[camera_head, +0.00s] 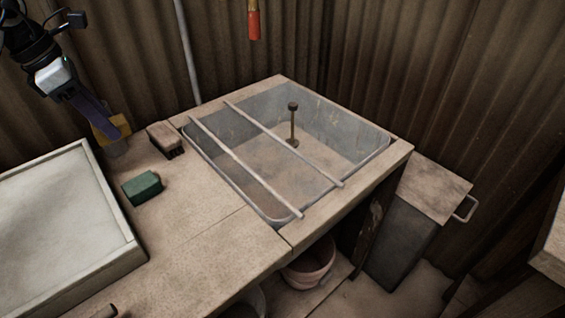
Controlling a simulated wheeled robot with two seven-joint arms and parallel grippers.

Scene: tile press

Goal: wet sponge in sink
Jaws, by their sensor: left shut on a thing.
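My left gripper (97,120) comes in from the upper left. Its purple fingers are shut on a yellow block that looks like the sponge (116,126), partly hidden by the fingers. The sponge is at the left rear of the counter, left of the sink, with a grey patch just below it; I cannot tell whether it touches the counter. The grey metal sink (358,166) is sunk in the counter at the centre right, with two pale bars across its left part. A standing pipe (293,120) rises inside. I cannot make out any water surface. My right gripper is not in view.
A pale framed tray (134,253) fills the left. A grey bin (400,243) and a pinkish bucket (308,270) stand below the counter. The front counter is mostly clear.

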